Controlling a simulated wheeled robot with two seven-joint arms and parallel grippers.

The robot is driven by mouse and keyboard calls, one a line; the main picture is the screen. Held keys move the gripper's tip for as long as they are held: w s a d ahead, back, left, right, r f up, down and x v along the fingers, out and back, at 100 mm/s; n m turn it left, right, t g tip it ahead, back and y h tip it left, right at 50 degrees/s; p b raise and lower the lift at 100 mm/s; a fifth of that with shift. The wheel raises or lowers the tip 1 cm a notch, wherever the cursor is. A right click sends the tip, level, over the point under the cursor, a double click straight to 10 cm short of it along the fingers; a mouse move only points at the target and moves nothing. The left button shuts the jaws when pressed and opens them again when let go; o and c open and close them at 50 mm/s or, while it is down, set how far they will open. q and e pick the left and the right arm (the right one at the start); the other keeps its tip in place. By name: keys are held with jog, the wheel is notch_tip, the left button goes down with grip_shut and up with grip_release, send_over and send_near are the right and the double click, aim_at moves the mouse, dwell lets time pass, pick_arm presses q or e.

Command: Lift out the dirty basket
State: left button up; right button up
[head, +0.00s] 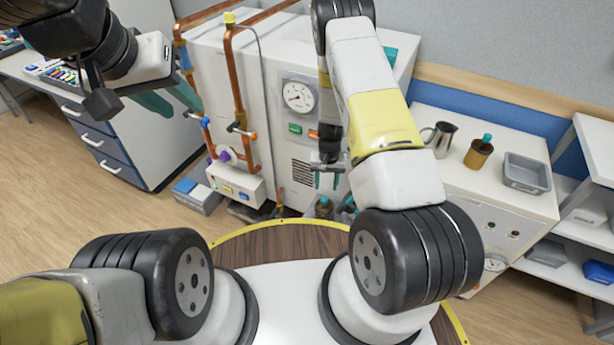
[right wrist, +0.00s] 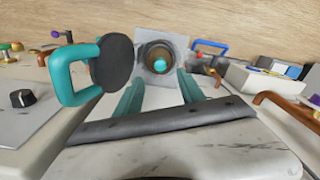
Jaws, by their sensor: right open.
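In the right wrist view, a grey square block (right wrist: 176,45) has a round dark opening. A brownish round thing with a teal top (right wrist: 160,63), seemingly the dirty basket, sits inside it; its depth is hidden. In the head view a brown, teal-topped thing (head: 323,208) shows low in front of the cabinet. A dark round disc (right wrist: 113,62) with a teal handle (right wrist: 72,78) stands left of the opening. My right gripper (head: 326,178) is open and empty; its teal fingers (right wrist: 160,84) point towards the opening, apart from it. My left gripper (head: 172,101) appears open and empty at upper left.
The white cabinet (head: 262,110) carries copper pipes (head: 233,85) and a gauge (head: 298,95). On the right counter (head: 455,185) stand a metal jug (head: 440,138), a brown teal-knobbed container (head: 479,155) and a grey tray (head: 527,173).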

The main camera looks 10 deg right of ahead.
aim_at(324, 199)
notch_tip(324, 199, down, 2)
jog(key=shift+a+f, duration=0.15)
jog(key=shift+f, duration=0.1)
notch_tip(324, 199, down, 7)
jog(key=shift+s+f, duration=0.1)
jog(key=shift+f, duration=0.05)
grip_shut()
dwell(1.4)
